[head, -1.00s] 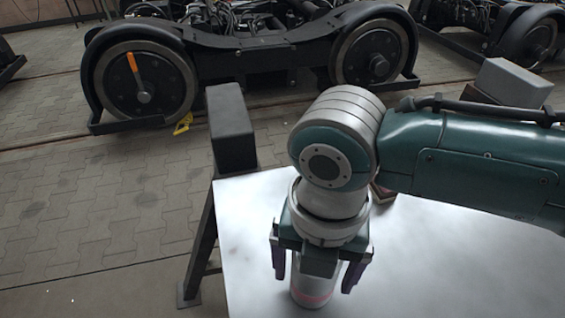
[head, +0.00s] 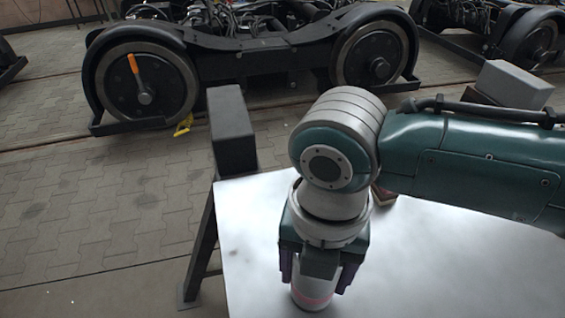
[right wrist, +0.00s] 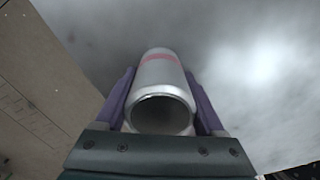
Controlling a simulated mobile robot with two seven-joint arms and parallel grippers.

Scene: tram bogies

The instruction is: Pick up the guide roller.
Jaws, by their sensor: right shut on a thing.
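The guide roller is a silver, hollow cylinder with a reddish band. In the head view the guide roller (head: 312,293) stands upright on the pale tabletop (head: 440,270), its upper part hidden by my gripper. In the right wrist view the guide roller (right wrist: 161,88) shows its open end towards the camera. My right gripper (head: 315,283) points down over it, and its two purple fingers are shut on it from both sides. The fingers also show in the right wrist view (right wrist: 163,100). My left gripper is not in view.
A black block (head: 232,130) stands at the table's back left corner. A grey box (head: 513,84) sits at the back right. A small brown object (head: 384,194) is partly hidden behind my right arm. A bogie (head: 250,60) stands beyond on the paved floor.

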